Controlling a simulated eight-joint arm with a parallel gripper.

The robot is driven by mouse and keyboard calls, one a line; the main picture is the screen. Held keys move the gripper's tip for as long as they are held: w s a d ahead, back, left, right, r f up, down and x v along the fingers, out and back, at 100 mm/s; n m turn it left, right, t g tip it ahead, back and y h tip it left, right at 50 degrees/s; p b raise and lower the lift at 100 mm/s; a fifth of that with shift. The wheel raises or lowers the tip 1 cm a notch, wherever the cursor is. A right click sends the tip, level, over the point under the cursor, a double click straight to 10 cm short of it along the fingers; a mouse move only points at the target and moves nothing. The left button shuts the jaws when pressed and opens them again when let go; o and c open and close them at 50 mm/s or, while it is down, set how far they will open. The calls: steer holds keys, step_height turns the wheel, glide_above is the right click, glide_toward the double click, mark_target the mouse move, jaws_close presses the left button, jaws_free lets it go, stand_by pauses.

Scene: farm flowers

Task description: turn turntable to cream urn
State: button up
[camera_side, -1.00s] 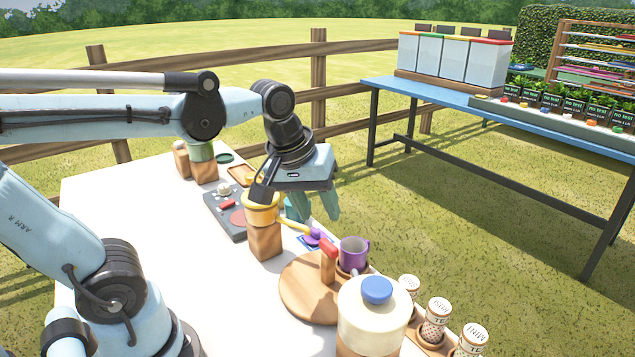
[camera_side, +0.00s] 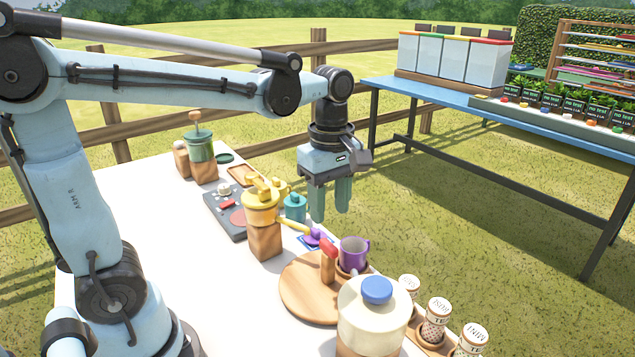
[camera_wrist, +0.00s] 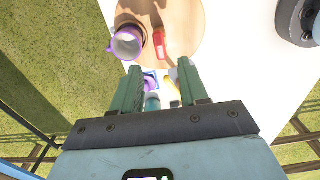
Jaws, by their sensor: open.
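The round wooden turntable (camera_side: 303,291) lies on the white table, with a red upright handle (camera_side: 328,262) and a purple mug (camera_side: 354,253) at its far edge. The cream urn (camera_side: 372,318) with a blue lid stands at the turntable's near right side, partly covering it. My gripper (camera_side: 331,205) hangs fingers down above the table's far edge, behind and above the mug. It is open and empty. In the wrist view its fingers (camera_wrist: 160,90) point toward the turntable (camera_wrist: 185,15), the red handle (camera_wrist: 159,43) and the mug (camera_wrist: 127,43).
A yellow pot (camera_side: 261,207) on a wooden block, a teal jar (camera_side: 295,207) and a grey control panel (camera_side: 226,209) stand left of the turntable. Several labelled tins (camera_side: 436,320) stand in a rack at the right. The table's left front is clear.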

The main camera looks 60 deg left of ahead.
mark_target(329, 244)
step_height(329, 244, down, 7)
steer(key=shift+f, duration=0.2)
stand_by(0.3)
jaws_close()
